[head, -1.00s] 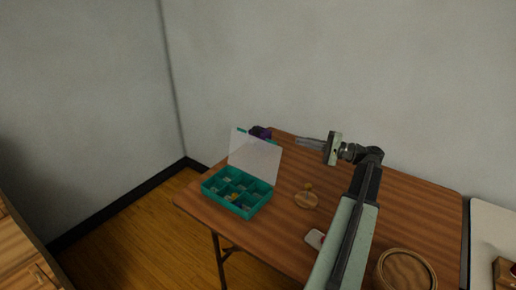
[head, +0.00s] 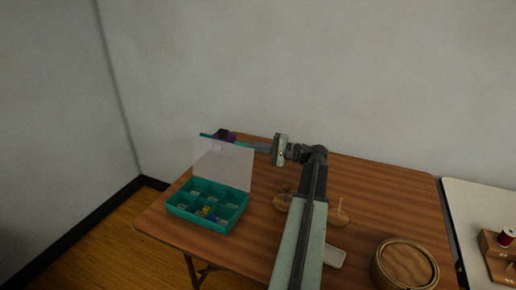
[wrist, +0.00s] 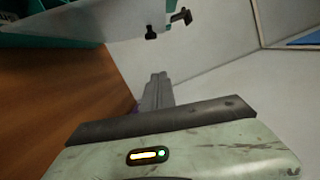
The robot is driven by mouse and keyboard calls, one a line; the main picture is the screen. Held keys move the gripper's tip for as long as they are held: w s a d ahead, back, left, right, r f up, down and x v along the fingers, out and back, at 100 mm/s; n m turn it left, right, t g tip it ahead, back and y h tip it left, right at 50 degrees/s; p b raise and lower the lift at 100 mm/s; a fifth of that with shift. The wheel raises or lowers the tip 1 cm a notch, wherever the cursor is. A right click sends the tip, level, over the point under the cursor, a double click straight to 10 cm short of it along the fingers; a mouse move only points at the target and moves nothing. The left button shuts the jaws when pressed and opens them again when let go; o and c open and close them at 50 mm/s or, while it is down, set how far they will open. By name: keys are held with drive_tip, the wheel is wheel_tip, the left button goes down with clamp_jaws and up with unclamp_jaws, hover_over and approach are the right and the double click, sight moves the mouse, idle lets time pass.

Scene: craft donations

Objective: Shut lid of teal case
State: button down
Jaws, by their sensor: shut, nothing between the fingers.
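The teal case (head: 195,222) stands on the left part of the wooden table, with small coloured pieces in its compartments. Its translucent lid (head: 222,166) is open and stands up, leaning back. My gripper (head: 250,147) is shut and empty, at the lid's upper right edge and seemingly behind it; I cannot tell whether they touch. In the wrist view the shut fingers (wrist: 157,90) point toward the lid (wrist: 105,18), with dark latches on its edge. A bit of the case (wrist: 18,40) shows at the upper left there.
A purple thing (head: 226,135) lies behind the lid. Wooden pieces lie at the table's middle (head: 340,217), partly behind my arm. A white flat item (head: 333,257) and a round wooden box (head: 404,268) are nearer. A white table (head: 462,205) adjoins at right.

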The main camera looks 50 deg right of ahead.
sight(236, 147)
drive_tip(key=shift+w+a+r+p, duration=0.15)
drive_tip(key=shift+w+a, duration=0.35)
drive_tip(key=shift+a, duration=0.45)
drive_tip(key=shift+w+a+r+p, duration=0.2)
drive_tip(key=shift+w+a, duration=0.3)
drive_tip(key=shift+a, duration=0.4)
drive_tip(key=shift+w+a+r+p, duration=0.15)
drive_tip(key=shift+w+a, duration=0.35)
drive_tip(key=shift+a, duration=0.45)
